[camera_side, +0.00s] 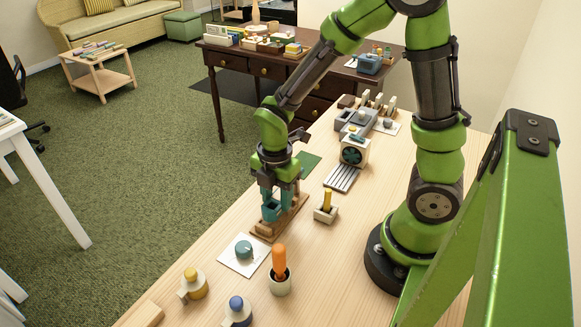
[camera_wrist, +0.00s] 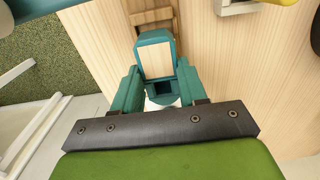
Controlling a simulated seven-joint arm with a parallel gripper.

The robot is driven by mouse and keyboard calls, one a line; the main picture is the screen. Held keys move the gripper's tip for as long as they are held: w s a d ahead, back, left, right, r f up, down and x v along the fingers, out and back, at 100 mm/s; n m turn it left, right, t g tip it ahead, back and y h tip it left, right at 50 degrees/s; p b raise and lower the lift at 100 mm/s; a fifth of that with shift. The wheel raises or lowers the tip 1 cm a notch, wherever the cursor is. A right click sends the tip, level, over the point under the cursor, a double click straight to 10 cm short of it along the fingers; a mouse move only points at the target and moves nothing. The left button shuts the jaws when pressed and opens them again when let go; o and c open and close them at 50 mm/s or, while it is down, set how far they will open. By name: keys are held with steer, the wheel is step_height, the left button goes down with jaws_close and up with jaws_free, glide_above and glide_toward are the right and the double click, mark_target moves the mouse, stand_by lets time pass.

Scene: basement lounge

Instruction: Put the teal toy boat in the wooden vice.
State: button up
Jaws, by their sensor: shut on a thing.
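My gripper (camera_side: 278,200) is shut on the teal toy boat (camera_side: 270,211). In the wrist view the boat (camera_wrist: 155,56), teal with a pale wood panel on top, sits between the two teal fingers of my gripper (camera_wrist: 158,88). The wooden vice (camera_side: 264,235) is a brown wooden piece on the table, directly below and around the boat in the side view. Part of the vice (camera_wrist: 152,17) shows beyond the boat in the wrist view. The fingers and boat hide much of it, and I cannot tell whether the boat touches it.
A teal knob (camera_side: 244,249) on a white card and an orange-handled tool (camera_side: 279,262) in a white cup stand in front. A holder (camera_side: 325,214) with a yellow handle stands to the right. A fan device (camera_side: 354,152) is behind. Yellow (camera_side: 194,286) and blue-topped (camera_side: 237,311) pots stand near the front edge.

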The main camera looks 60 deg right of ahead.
steer(key=shift+f, duration=1.2)
steer(key=o, duration=1)
steer(key=shift+f, duration=0.15)
steer(key=shift+o, duration=0.2)
step_height(320, 180, up, 12)
step_height(320, 180, up, 6)
steer(key=m+t+y, duration=0.1)
steer(key=m+t, duration=0.2)
steer(key=m, duration=0.6)
glide_above(277, 200)
steer(key=s, duration=0.2)
steer(key=s+r+m+t+y, duration=0.1)
steer(key=s+r+m+t, duration=0.2)
steer(key=m, duration=1)
steer(key=shift+s+a+r+t, duration=0.2)
steer(key=shift+s+r+t, duration=0.3)
steer(key=shift+r, duration=0.4)
